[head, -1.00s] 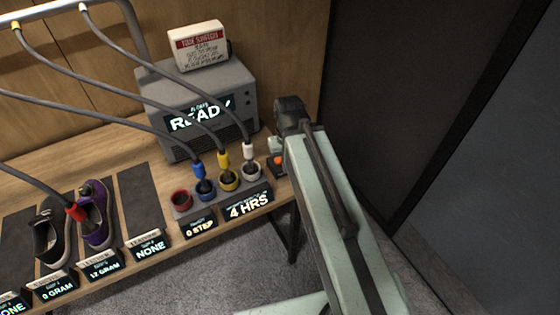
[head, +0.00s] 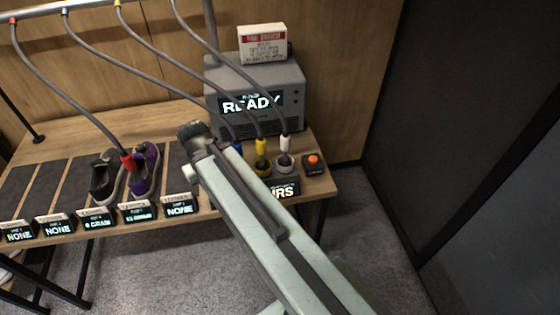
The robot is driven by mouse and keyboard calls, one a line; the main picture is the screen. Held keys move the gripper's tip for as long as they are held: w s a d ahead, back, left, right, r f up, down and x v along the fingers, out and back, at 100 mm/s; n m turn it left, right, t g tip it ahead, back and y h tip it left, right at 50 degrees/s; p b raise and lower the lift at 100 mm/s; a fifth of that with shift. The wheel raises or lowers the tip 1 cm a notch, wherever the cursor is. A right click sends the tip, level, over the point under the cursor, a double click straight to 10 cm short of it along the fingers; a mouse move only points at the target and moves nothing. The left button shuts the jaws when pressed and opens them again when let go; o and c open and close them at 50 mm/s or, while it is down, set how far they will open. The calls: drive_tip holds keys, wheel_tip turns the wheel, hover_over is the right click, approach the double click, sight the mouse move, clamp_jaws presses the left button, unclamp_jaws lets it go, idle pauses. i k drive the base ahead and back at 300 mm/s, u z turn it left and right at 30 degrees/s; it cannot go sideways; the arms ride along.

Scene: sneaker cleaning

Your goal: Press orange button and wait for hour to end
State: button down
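The orange button (head: 314,159) sits on a small dark box (head: 314,168) at the right end of the wooden table. Nothing touches it. My arm reaches up from the lower right, and its end, my gripper (head: 192,132), is over the table to the left of the button, clearly apart from it. The gripper's fingers cannot be made out. The arm hides part of the hour display (head: 285,190), where only "RS" shows. The grey machine (head: 255,80) behind reads "READY".
White (head: 285,144), yellow (head: 261,146) and red (head: 128,162) plugs hang on cables. A white sign box (head: 262,42) tops the machine. Carpet right of the table is clear.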

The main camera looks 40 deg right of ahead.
sight(313, 159)
drive_tip(key=u, duration=1.35)
drive_tip(key=k, duration=1.1)
drive_tip(key=u, duration=0.15)
drive_tip(key=i, duration=0.5)
